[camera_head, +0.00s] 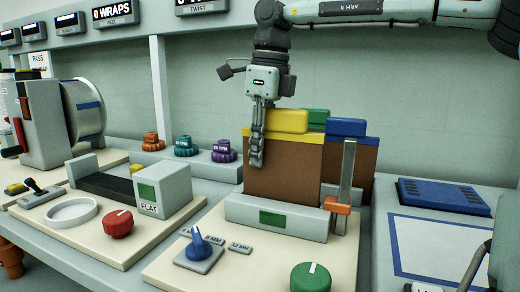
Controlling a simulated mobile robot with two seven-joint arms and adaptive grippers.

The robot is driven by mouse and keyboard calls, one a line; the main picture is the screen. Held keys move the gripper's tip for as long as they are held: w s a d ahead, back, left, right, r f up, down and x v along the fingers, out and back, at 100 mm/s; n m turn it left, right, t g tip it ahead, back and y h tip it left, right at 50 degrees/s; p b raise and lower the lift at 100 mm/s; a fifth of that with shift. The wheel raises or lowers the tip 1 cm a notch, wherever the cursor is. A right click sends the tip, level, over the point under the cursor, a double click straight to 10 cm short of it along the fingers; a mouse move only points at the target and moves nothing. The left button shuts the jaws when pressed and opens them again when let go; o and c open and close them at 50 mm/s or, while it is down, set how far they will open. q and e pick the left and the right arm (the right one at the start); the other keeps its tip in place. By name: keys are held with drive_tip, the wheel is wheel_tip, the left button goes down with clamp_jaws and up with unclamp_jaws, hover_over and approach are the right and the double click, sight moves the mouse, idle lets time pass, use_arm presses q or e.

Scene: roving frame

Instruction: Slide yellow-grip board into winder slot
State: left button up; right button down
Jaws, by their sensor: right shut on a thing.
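The yellow-grip board (285,172) is a brown upright panel with a yellow top edge and a raised yellow grip (288,121). It stands upright behind or in a low grey block with a green window (275,217); its lower edge is hidden there. My right gripper (257,150) points down at the left end of the yellow grip and is shut on the board. My left gripper is not in view. I cannot tell which part is the winder slot; a grey machine with a round drum (82,110) stands at the far left.
A blue-grip board (346,129) and a green grip (318,115) stand close behind. A metal post with an orange slider (338,206) rises at the block's right. Knobs (311,277) (118,224) stand in front. A blue tray (442,196) lies right.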

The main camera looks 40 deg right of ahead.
sight(268, 108)
drive_tip(key=shift+f+b, duration=0.45)
drive_tip(key=shift+f, duration=0.4)
drive_tip(key=c, duration=0.7)
unclamp_jaws()
drive_tip(key=r, duration=0.8)
drive_tip(key=s+r, duration=0.1)
drive_tip(key=r, duration=0.3)
drive_tip(key=shift+s+d, duration=0.1)
drive_tip(key=shift+d, duration=0.3)
drive_tip(key=shift+f, duration=0.1)
idle(0.4)
